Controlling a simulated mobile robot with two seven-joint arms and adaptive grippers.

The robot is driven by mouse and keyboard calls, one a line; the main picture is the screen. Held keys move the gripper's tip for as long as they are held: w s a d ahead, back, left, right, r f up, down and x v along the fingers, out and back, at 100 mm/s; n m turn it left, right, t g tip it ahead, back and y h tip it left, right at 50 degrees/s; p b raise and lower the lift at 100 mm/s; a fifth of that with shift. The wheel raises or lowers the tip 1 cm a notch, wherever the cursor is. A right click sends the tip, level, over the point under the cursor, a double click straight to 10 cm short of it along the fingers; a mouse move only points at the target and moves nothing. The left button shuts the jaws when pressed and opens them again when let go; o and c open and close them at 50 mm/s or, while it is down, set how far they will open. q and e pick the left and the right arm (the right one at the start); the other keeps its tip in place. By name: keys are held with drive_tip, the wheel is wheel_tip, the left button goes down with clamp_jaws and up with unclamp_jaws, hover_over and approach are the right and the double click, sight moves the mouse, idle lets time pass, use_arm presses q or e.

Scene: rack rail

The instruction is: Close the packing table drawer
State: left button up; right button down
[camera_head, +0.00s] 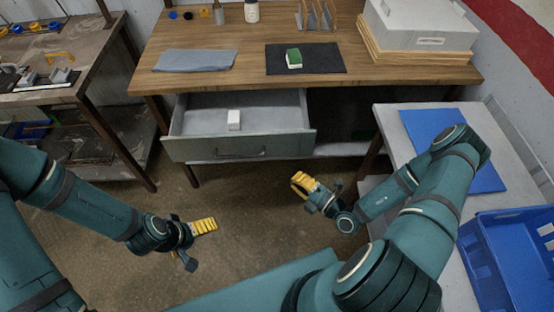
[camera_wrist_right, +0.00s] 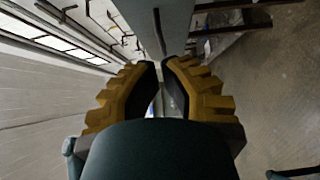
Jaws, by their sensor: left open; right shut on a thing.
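The packing table (camera_head: 200,85) has a grey drawer (camera_head: 295,148) pulled well out below its wooden top. A white block (camera_head: 234,120) lies inside the drawer. A bar handle (camera_head: 240,153) is on the drawer front. My right gripper (camera_head: 298,180) is below and beside the drawer's right front corner in the head view. In the wrist view its yellow-backed fingers (camera_wrist_right: 161,66) are close together beneath a grey panel (camera_wrist_right: 176,25). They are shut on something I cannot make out. My left gripper (camera_head: 205,242) is open over the floor, in front of the drawer and apart from it.
A side table (camera_head: 388,125) with a blue mat (camera_head: 418,125) and blue crate (camera_head: 500,222) stands at right. A cluttered workbench (camera_head: 95,50) stands at left. A green-and-white block (camera_head: 293,58) sits on a dark mat (camera_head: 330,60) on the packing table.

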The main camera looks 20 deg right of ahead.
approach(265, 147)
drive_tip(key=w+a, duration=0.2)
drive_tip(key=a, duration=0.2)
use_arm(q)
drive_tip(key=shift+s+f+b, duration=0.2)
drive_tip(key=shift+f+b, duration=0.6)
use_arm(e)
drive_tip(key=shift+w+d+f, duration=0.15)
drive_tip(key=shift+w+d, duration=0.05)
drive_tip(key=shift+w, duration=0.5)
drive_tip(key=shift+w+d+f, duration=0.1)
drive_tip(key=shift+w+d, duration=0.15)
drive_tip(key=shift+w, duration=0.45)
drive_tip(key=shift+w+d+f, duration=0.15)
drive_tip(key=shift+w+d, duration=0.05)
drive_tip(key=shift+w, duration=0.5)
